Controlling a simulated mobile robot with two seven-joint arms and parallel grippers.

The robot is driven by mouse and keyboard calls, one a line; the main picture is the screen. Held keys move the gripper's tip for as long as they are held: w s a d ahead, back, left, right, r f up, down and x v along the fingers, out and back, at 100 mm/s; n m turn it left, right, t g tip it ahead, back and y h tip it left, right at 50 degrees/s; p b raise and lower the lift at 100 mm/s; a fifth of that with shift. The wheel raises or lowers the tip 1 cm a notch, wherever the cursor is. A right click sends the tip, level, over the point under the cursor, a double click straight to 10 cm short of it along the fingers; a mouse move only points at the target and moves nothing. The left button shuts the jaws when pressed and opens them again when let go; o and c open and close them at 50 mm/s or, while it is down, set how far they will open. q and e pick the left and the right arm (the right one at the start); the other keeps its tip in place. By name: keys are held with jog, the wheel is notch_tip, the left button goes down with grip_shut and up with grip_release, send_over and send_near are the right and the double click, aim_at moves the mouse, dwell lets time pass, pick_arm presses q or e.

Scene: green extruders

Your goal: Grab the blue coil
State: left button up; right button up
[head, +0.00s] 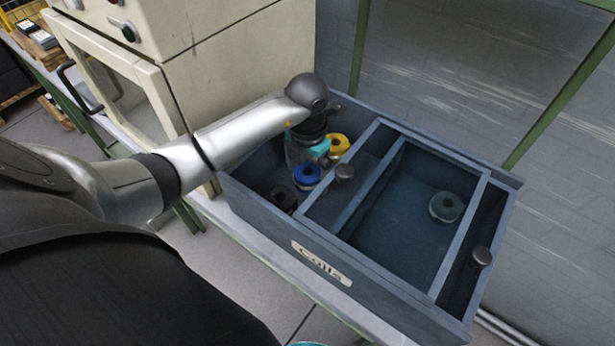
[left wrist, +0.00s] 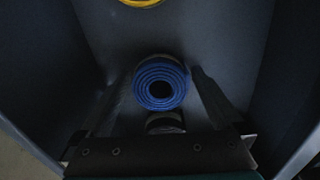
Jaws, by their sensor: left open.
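The blue coil (head: 307,175) sits in the left compartment of the blue-grey box marked "Coils" (head: 322,262). In the left wrist view the blue coil (left wrist: 176,92) is seen end-on, with a dark central hole. My left gripper (head: 308,158) reaches down into that compartment over the coil. In the left wrist view the open fingers of my left gripper (left wrist: 160,76) lie one on each side of the coil. I cannot tell whether they touch it. My right gripper is not in view.
A yellow coil (head: 339,144) lies behind the blue one, and a dark coil (head: 282,198) in front, in the same compartment. A grey-teal coil (head: 446,206) lies in the large compartment. A beige cabinet (head: 250,70) is close on the left.

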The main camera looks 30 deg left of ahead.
pick_arm(q)
jog(key=c, duration=1.4)
jog(key=shift+r, duration=0.1)
